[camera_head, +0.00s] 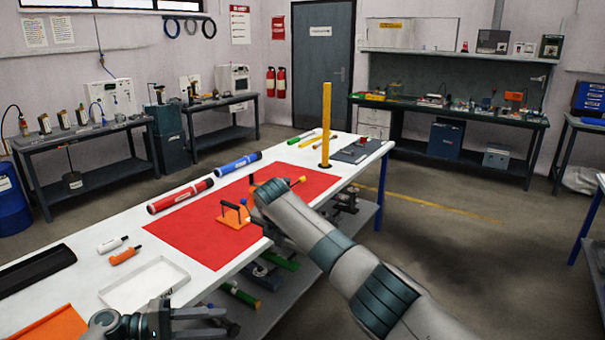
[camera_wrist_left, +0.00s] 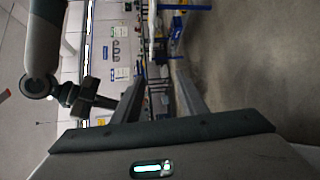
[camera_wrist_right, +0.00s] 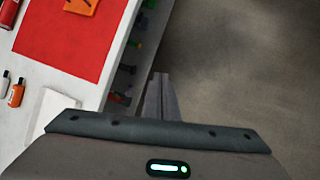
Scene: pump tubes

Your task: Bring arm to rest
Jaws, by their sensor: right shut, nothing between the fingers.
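My left gripper (camera_head: 228,322) is at the bottom left of the head view, near the table's front edge, with its fingers pointing right. In the left wrist view its two fingers (camera_wrist_left: 160,98) stand apart with nothing between them. My right arm (camera_head: 335,255) reaches in from the lower right of the head view, over the table's front edge, and hides the gripper at its end. In the right wrist view my right gripper (camera_wrist_right: 161,80) is shut and empty, above the floor beside the table edge. Part of my right arm (camera_wrist_left: 42,45) also shows in the left wrist view.
The white table (camera_head: 85,290) carries a red mat (camera_head: 190,245), an orange fixture (camera_head: 232,221), a red tube (camera_head: 180,196), a blue tube (camera_head: 238,164), small bottles and a white tray (camera_head: 112,296). A yellow post (camera_head: 326,125) stands at the far end. Floor right of the table is clear.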

